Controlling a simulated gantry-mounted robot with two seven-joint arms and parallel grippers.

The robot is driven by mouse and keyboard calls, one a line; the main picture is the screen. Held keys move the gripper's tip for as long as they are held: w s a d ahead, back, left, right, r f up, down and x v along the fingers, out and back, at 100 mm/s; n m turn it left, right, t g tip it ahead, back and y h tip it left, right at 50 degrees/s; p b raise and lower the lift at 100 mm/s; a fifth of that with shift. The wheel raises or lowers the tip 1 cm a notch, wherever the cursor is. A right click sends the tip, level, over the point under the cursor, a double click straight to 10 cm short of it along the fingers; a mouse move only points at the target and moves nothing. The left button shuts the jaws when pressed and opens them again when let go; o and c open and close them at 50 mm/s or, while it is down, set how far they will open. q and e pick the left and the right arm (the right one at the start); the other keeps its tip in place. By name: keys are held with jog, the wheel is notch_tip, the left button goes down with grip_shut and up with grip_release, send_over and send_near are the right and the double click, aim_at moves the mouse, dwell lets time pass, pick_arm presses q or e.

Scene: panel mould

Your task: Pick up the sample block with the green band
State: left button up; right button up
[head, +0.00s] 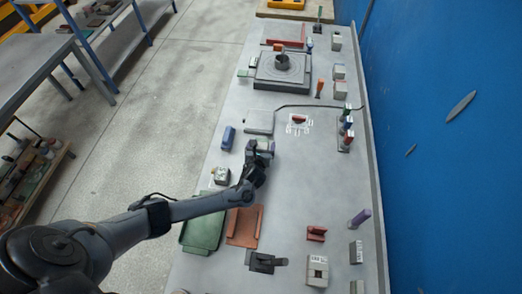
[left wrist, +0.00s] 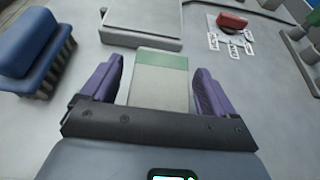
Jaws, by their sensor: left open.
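The sample block with the green band (left wrist: 160,88) is pale grey with a green strip across its far end. In the left wrist view it sits between the two purple fingers of my left gripper (left wrist: 157,75), with a gap on either side. In the head view the block (head: 265,146) shows small just beyond my left gripper (head: 261,157), which partly hides it. My left gripper is open around the block, low over the table. My right gripper is in neither view.
A grey flat box (head: 259,121) lies just beyond the block. A blue brush (head: 228,137) stands to its left. A red piece on white tags (head: 299,121) lies to the right. A green tray (head: 203,232) and a reddish tray (head: 244,226) lie nearer. The table right of my gripper is clear.

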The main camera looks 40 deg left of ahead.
pick_arm(q)
jog(key=c, duration=1.1)
jog(key=shift+c, duration=1)
jog(key=shift+r, duration=0.2)
